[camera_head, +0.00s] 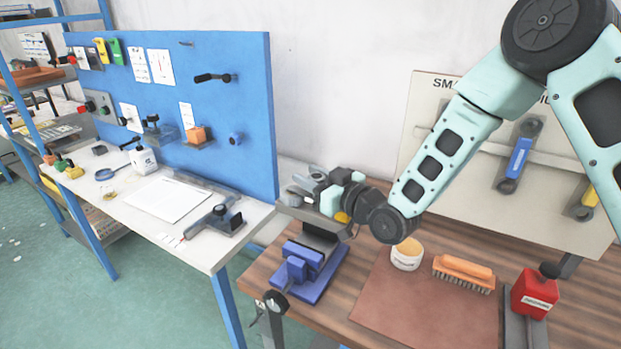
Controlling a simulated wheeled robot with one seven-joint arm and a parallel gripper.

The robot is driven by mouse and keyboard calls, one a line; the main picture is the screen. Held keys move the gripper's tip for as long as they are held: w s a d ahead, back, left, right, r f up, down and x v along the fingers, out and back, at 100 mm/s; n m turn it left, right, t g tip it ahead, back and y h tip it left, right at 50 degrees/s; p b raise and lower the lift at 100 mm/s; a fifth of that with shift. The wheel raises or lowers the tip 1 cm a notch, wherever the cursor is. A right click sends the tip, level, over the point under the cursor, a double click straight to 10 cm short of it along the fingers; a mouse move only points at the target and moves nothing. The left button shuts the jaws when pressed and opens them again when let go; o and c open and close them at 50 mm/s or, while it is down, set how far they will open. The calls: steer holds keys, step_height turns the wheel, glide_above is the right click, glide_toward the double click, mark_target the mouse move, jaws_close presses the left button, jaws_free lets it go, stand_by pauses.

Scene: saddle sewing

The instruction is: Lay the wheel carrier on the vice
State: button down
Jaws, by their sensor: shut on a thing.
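The blue vice (305,272) stands at the left end of the wooden bench (385,252). My gripper (312,188) reaches left over the bench, above and behind the vice. It is shut on a small grey and dark piece (298,190), which seems to be the wheel carrier. Its outline blends with the gripper parts, so I cannot tell its full shape. The held piece looks raised above the vice and apart from its blue body. A dark plate-like part (320,240) shows between my gripper and the vice; I cannot tell what it belongs to.
A brown mat (425,315), a cream tub (407,256), an orange brush (463,272) and a red bottle (535,293) occupy the bench to the right. A tool board (450,105) stands behind. A white table (130,205) with a blue pegboard (225,110) is left.

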step_height(320, 180, down, 4)
steer(key=b, duration=0.4)
steer(key=shift+f+b, duration=2.05)
steer(key=shift+b, duration=0.65)
stand_by(0.6)
steer(key=c, duration=0.9)
jaws_free()
steer(key=shift+f, duration=0.15)
steer(key=p+v, duration=0.8)
steer(key=v, duration=0.9)
steer(key=shift+s+d, duration=0.1)
steer(key=shift+d, duration=0.1)
